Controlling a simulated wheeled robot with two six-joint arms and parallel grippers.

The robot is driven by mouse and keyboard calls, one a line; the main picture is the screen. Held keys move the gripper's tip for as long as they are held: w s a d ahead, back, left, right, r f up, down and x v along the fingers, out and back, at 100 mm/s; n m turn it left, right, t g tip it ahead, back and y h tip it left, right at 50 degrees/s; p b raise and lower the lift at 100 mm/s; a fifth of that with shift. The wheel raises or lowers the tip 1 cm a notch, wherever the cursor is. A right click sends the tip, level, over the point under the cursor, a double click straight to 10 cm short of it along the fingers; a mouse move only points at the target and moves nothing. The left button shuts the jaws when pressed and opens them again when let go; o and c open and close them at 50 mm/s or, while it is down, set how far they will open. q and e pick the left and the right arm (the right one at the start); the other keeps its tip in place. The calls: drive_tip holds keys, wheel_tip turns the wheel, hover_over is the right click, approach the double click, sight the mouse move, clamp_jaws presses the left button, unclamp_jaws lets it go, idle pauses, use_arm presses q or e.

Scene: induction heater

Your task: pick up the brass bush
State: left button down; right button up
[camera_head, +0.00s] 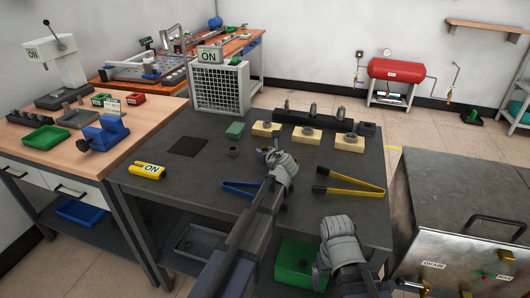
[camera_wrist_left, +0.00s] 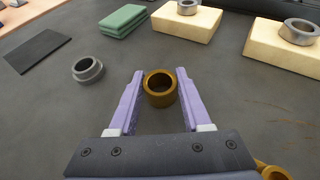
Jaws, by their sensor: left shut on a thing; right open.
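The brass bush (camera_wrist_left: 160,96) is a short brown-gold ring with an open bore, upright in the left wrist view. My left gripper (camera_wrist_left: 158,78) has its two pale purple fingers on either side of it and is shut on it. In the head view my left gripper (camera_head: 272,152) is over the dark table, and the bush is mostly hidden by it. My right gripper (camera_head: 338,226) is open, low near the table's front edge; its fingers are hard to make out.
A grey ring (camera_wrist_left: 88,70) stands left of the bush. Cream blocks (camera_wrist_left: 186,24) carrying rings and a green pad (camera_wrist_left: 124,20) lie beyond.

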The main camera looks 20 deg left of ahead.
wheel_tip(320, 180, up, 10)
drive_tip(key=p, duration=0.9)
drive_tip(key=shift+p, duration=0.35)
